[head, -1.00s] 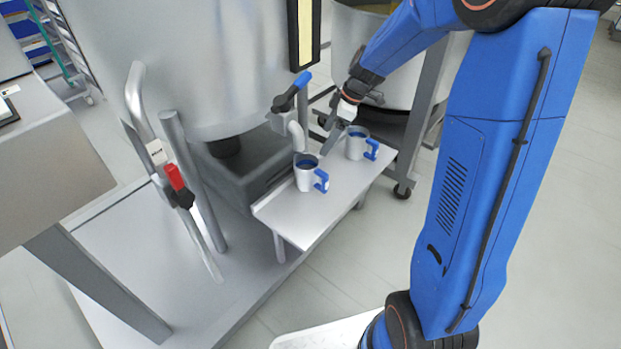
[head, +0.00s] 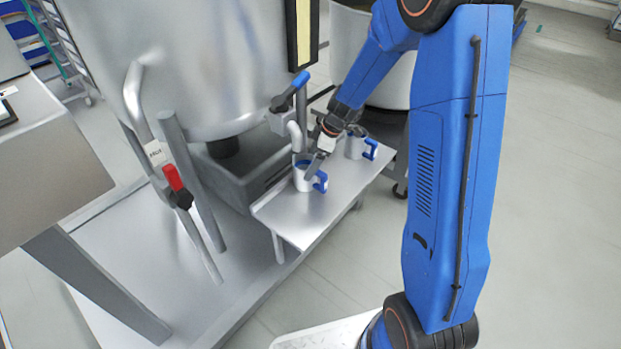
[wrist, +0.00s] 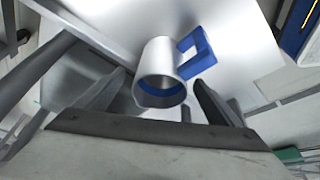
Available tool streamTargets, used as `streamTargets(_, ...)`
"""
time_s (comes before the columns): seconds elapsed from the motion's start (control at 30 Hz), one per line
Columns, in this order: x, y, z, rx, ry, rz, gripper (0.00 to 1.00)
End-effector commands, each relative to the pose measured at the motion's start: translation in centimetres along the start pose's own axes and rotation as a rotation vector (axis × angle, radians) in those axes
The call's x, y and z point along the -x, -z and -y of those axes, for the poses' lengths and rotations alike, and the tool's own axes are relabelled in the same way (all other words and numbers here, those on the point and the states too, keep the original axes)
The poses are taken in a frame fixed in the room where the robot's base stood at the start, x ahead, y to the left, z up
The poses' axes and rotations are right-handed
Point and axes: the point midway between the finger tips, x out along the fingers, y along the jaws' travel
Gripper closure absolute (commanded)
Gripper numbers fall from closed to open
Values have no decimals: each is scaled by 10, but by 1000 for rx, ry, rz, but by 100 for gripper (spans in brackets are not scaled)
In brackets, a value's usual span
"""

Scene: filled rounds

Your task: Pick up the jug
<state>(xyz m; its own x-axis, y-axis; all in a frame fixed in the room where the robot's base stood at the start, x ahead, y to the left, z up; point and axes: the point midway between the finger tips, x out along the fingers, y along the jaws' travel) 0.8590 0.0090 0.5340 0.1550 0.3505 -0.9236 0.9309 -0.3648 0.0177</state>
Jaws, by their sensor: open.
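Two silvery jugs with blue handles and blue insides stand upright on a small metal shelf. The nearer jug (head: 302,184) is below the tap. The farther jug (head: 354,149) stands to its right and further back. My gripper (head: 312,168) is at the nearer jug's rim in the head view and hides part of it. In the wrist view my open gripper (wrist: 157,92) has one finger on each side of a jug (wrist: 156,58), whose mouth faces the camera. Its blue handle (wrist: 196,52) is near the right finger. I cannot tell whether the fingers touch it.
The shelf (head: 300,222) has bare room in front of the nearer jug. A tap with a blue-tipped lever (head: 290,92) rises close behind that jug. A large steel tank (head: 200,70) stands behind. A red-handled valve (head: 174,180) is at the left.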

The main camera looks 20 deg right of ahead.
Motion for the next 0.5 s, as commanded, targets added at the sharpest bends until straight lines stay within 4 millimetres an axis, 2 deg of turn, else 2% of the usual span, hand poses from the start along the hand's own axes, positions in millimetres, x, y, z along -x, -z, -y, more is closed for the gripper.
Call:
streamTargets(0.2,-30,0,3,-1,2,0,11)
streamTargets(0.47,-35,0,2,0,0,0,11)
streamTargets(0.5,-34,0,2,0,0,0,14)
